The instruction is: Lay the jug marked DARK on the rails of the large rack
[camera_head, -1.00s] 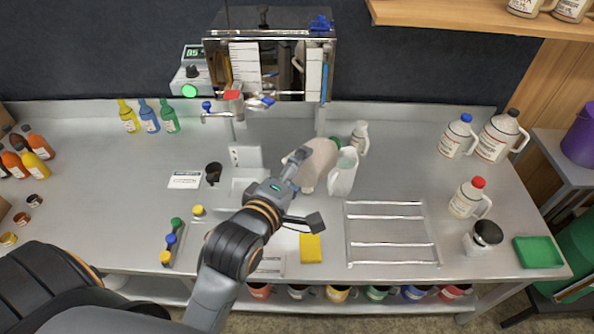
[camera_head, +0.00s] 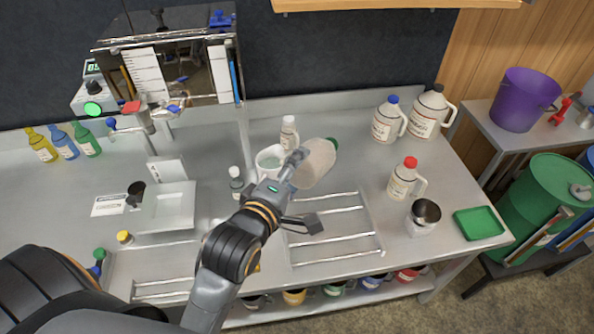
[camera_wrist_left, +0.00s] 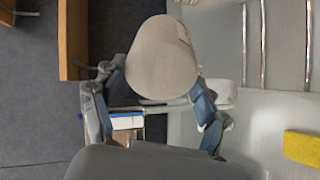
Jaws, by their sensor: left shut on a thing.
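My left gripper (camera_head: 293,168) is shut on a pale jug (camera_head: 315,164) with a green cap. The jug is tilted well over, its cap pointing up and to the right. No DARK marking can be read on it. The large rack (camera_head: 340,237), with several parallel metal rails, lies on the steel bench; the jug is held off the bench near its back end. In the left wrist view the jug (camera_wrist_left: 163,60) sits between the fingers, and the rack's rails (camera_wrist_left: 263,45) run to its right, apart from it. My right gripper is not in view.
A white open container (camera_head: 268,160) and a small capped white jug (camera_head: 289,133) stand behind the gripper. Two larger jugs stand at the back right.

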